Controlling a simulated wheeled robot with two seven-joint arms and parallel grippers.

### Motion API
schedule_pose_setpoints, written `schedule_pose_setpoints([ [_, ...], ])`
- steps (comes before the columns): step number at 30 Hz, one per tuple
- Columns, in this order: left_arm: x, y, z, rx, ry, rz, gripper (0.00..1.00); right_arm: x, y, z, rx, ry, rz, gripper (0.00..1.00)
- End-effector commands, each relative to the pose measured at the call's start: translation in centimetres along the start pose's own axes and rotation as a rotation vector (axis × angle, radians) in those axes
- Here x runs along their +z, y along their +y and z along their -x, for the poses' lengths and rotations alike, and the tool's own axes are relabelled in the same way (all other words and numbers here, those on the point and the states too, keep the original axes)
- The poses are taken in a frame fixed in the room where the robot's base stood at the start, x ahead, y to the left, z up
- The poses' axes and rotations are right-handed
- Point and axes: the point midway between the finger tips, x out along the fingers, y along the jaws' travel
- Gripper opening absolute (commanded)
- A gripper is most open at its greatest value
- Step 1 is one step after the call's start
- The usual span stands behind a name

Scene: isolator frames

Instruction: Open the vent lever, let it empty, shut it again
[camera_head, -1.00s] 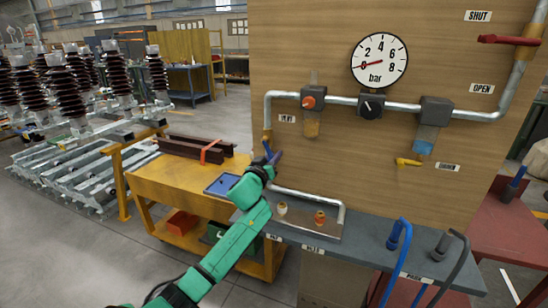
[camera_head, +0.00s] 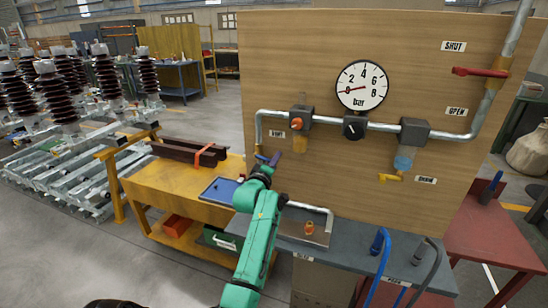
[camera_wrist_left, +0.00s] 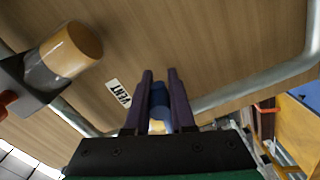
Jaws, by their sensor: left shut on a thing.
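The vent pipe (camera_head: 258,128) comes down the left side of the wooden panel, beside the VENT label (camera_head: 278,133). A small blue vent lever (camera_head: 261,157) is at its lower end; the left wrist view shows the blue part (camera_wrist_left: 158,101) between the fingers. My left gripper (camera_head: 269,160) is shut on it, its purple fingers pointing up along the panel. The fingers hide much of the lever, so its exact angle cannot be told. The round bar gauge (camera_head: 362,86) has its red needle at about 0. My right gripper is not in view.
A yellow drain tap (camera_head: 390,177) sits lower on the panel. Blue (camera_head: 378,241) and grey hoses stand on the grey bench. A yellow cart (camera_head: 150,190) is at left.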

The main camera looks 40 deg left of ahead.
Motion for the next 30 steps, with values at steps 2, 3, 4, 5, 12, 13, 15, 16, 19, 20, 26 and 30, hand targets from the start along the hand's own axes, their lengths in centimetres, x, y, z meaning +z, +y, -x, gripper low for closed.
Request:
schedule_pose_setpoints([
  [2, -0.5, 1.1, 0.0, 0.007, 0.005, 0.049, 0.0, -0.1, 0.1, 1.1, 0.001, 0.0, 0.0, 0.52],
  [3, -0.5, 1.2, 0.0, 0.007, 0.005, 0.072, 0.0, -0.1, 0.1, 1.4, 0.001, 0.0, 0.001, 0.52],
  [4, -0.5, 1.3, 0.0, 0.007, 0.005, 0.089, 0.0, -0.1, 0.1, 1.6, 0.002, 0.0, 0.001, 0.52],
  [5, -0.5, 1.4, 0.0, 0.008, 0.005, 0.105, 0.0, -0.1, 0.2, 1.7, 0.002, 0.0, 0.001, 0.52],
  [12, -0.7, 1.7, 0.0, 0.009, 0.006, 0.187, 0.0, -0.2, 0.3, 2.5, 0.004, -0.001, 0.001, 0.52],
  [13, -0.7, 1.8, 0.0, 0.009, 0.006, 0.192, 0.0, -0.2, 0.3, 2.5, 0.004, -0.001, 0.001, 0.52],
  [15, -0.8, 1.8, 0.0, 0.009, 0.006, 0.201, 0.0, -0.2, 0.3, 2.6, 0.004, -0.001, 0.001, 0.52],
  [16, -0.8, 1.8, 0.0, 0.01, 0.006, 0.203, 0.0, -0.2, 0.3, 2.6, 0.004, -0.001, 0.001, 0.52],
  [19, -0.8, 1.8, 0.0, 0.01, 0.007, 0.208, 0.0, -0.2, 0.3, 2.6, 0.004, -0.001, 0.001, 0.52],
  [20, -0.8, 1.8, 0.0, 0.01, 0.007, 0.208, 0.0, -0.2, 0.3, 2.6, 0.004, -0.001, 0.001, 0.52],
  [26, -0.8, 1.8, 0.0, 0.011, 0.007, 0.208, 0.0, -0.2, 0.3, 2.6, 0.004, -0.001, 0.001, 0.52],
  [30, -0.8, 1.7, 0.0, 0.01, 0.007, 0.208, 0.49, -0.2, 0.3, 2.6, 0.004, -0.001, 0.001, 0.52],
])
